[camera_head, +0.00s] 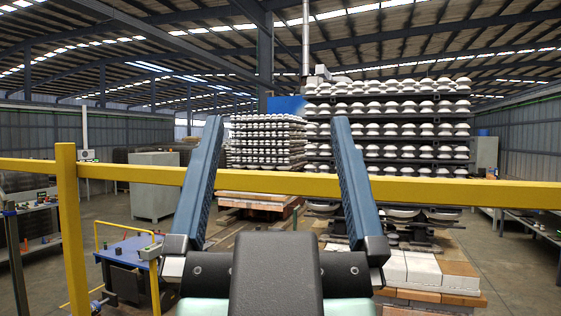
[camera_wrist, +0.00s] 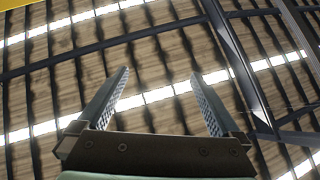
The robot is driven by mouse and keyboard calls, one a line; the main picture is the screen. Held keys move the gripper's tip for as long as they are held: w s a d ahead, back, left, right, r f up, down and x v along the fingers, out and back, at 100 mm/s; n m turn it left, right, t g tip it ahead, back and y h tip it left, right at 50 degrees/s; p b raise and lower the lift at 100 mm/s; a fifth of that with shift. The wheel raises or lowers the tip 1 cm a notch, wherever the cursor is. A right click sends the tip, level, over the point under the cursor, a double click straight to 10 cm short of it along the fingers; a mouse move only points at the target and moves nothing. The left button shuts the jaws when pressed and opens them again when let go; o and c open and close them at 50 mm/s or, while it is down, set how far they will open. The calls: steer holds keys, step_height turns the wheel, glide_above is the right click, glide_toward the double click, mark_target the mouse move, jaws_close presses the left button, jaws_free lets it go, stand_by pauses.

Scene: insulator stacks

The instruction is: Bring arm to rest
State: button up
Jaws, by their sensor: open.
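My gripper (camera_head: 273,135) stands upright close in front of the head camera. Its two long blue-grey fingers are spread wide with nothing between them. In the head view the fingers overlap the yellow rail (camera_head: 270,183); I cannot tell the gap between them. In the wrist view my gripper (camera_wrist: 158,75) points up at the roof (camera_wrist: 150,45), with both fingers apart and empty.
A yellow post (camera_head: 68,210) stands at the left. Large racks of white insulators (camera_head: 395,130) and a smaller stack (camera_head: 265,145) stand behind the rail. A blue cart (camera_head: 130,250) is at lower left, and a bench (camera_head: 535,225) is at right. Open floor shows at right.

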steer(key=shift+s+d+r+t, duration=0.1)
steer(key=shift+s+r+t, duration=0.2)
steer(key=shift+s+r, duration=0.25)
steer(key=shift+f+b, duration=1.05)
steer(key=shift+f, duration=0.05)
